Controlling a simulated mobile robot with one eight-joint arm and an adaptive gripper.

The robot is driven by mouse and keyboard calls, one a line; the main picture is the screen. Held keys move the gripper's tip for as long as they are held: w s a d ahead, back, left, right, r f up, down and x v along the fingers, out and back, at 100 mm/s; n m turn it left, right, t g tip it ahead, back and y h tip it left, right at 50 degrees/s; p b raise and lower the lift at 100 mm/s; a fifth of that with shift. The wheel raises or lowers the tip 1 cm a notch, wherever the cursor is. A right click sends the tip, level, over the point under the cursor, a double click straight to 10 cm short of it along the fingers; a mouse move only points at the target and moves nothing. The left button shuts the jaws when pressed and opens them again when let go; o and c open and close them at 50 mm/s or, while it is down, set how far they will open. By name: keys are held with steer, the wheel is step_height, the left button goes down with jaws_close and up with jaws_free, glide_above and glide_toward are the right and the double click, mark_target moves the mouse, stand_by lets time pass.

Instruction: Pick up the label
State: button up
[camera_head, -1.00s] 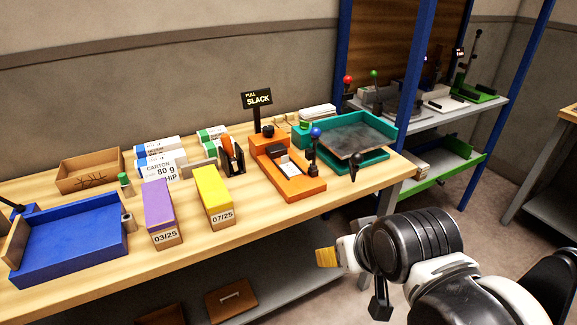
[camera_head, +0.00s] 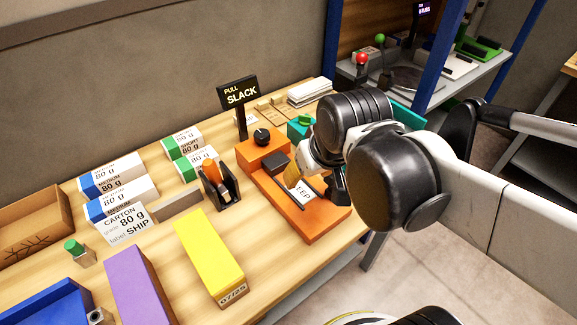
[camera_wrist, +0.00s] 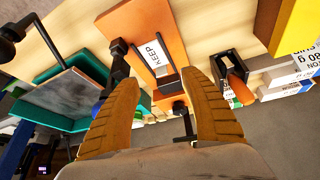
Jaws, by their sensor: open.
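In the head view the white label (camera_head: 304,194) shows on the orange device (camera_head: 322,222), partly covered by my gripper (camera_head: 297,176). My gripper (camera_wrist: 162,88) is open, with its two yellow-brown fingers spread apart. The label shows beyond and between the fingertips in the wrist view, with nothing held between them. Whether a fingertip touches the device cannot be told.
A teal tray machine (camera_wrist: 78,88) stands close beside the orange device. A black holder with an orange tool (camera_head: 221,186) and the "PULL SLACK" sign (camera_head: 239,92) stand near. Yellow (camera_head: 208,255) and purple (camera_head: 140,287) blocks lie in front.

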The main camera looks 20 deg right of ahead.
steer(key=w+r+n+g+p, duration=0.1)
steer(key=w+r+g+p, duration=0.15)
steer(key=w+p, duration=0.35)
steer(key=n+g+p, duration=0.2)
steer(key=g+p, duration=0.1)
glide_above(300, 187)
steer(key=w+a, duration=0.2)
steer(key=w, duration=0.2)
steer(key=f, duration=0.9)
steer(key=shift+s+d, duration=0.2)
steer(key=shift+s, duration=0.05)
steer(key=shift+s+f+b, duration=0.2)
steer(key=shift+f+b, duration=0.45)
steer(key=shift+f, duration=0.7)
steer(key=shift+s+f+b, duration=0.15)
steer(key=shift+f+b, duration=0.45)
steer(key=shift+f, duration=0.7)
steer(key=shift+r, duration=0.1)
steer(key=c, duration=0.9)
